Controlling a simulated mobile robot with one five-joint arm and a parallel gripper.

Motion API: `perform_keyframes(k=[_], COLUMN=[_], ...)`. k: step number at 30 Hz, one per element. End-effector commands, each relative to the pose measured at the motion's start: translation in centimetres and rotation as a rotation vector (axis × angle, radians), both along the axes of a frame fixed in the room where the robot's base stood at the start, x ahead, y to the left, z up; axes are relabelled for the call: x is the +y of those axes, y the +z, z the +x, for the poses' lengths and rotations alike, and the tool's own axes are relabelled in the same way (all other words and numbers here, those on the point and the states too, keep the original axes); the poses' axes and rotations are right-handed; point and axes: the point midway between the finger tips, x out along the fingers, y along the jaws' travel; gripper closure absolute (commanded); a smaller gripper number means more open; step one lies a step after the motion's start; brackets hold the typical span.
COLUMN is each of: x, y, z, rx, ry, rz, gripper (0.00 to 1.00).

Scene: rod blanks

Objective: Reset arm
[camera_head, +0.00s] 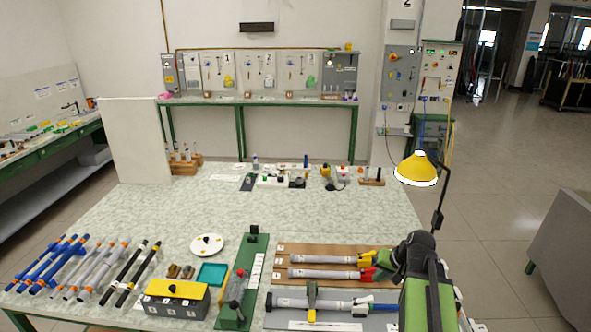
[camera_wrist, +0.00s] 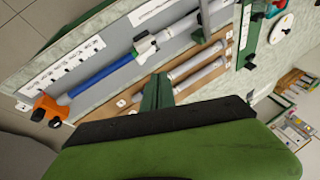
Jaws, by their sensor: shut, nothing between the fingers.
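My gripper (camera_head: 384,264) is dark green and sits at the right side of the pale table in the head view, in front of the right ends of two grey rods. In the wrist view its fingers (camera_wrist: 157,92) are together and empty, above the grey and brown boards. The upper grey rod (camera_head: 322,260) has a yellow end and the lower grey rod (camera_head: 322,274) has a red end. Both lie on a brown board (camera_head: 290,248). My green and black arm hides part of the boards' right side.
A grey fixture with a rod (camera_head: 330,303) lies at the front. A green stand (camera_head: 240,290), a black box with a yellow top (camera_head: 176,297) and several blue, grey and black rods fill the front left. A yellow lamp (camera_head: 416,168) stands at the right edge. The table's middle (camera_head: 300,215) is clear.

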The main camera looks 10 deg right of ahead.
Motion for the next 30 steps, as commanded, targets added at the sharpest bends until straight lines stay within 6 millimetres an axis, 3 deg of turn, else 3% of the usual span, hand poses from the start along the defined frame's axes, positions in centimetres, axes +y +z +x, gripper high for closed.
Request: perform_keyframes(k=[3,5,6,9,11,13,17,30], x=[7.2,12.0,14.9,20.3,22.2,22.7,20.5,20.4], y=[0.0,-0.3,-0.6,-1.4,-1.9,-2.2,-2.4,-2.4], z=[1.7,1.8,1.4,-0.8,-2.4,-4.7,-6.6,-6.9], rx=[0.002,0.023,0.046,0.127,0.181,0.262,0.353,0.369], ry=[0.12,0.207,0.266,0.387,0.438,0.47,0.446,0.439], rz=[-0.004,-0.027,-0.05,-0.117,-0.162,-0.226,-0.276,-0.275], gripper=[1.0,1.0,1.0,1.0,1.0,1.0,1.0,1.0])
